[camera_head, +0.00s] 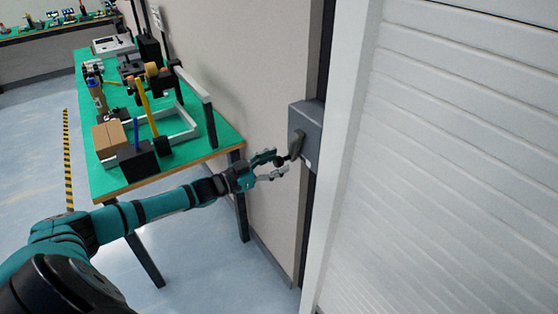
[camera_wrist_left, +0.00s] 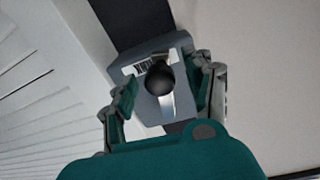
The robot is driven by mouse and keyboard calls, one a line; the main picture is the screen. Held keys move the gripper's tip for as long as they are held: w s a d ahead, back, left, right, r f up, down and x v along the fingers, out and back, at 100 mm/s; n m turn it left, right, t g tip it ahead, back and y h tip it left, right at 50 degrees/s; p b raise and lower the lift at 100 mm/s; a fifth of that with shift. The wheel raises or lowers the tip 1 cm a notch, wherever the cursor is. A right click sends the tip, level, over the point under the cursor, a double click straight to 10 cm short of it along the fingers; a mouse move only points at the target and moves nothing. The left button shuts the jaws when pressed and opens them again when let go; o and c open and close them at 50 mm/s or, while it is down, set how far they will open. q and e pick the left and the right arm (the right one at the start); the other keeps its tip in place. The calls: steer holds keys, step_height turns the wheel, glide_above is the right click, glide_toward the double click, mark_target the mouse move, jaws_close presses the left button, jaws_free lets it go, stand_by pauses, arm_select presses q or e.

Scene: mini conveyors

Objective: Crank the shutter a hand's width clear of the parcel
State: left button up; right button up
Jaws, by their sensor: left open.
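The white slatted shutter (camera_head: 450,150) fills the right of the head view; its lower edge is not clearly seen. A grey crank box (camera_head: 312,118) is mounted on the dark post beside it, with a dark crank handle (camera_head: 296,146) on its front. My left gripper (camera_head: 278,165) is open at the handle. In the left wrist view the handle's round black knob (camera_wrist_left: 159,79) lies between the open fingers, with gaps on both sides. My right gripper is not in view. I cannot make out the parcel at the shutter.
A green-topped workbench (camera_head: 112,185) stands along the wall to the left, holding cardboard boxes (camera_head: 110,138), a white frame and tools. Another bench (camera_head: 50,33) is at the back left. Yellow-black floor tape (camera_head: 68,160) runs beside clear floor.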

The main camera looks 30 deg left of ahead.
arm_select(q)
steer(key=shift+w+d, duration=0.3)
steer(key=shift+w, duration=0.35)
steer(key=shift+c, duration=0.4)
jaws_close()
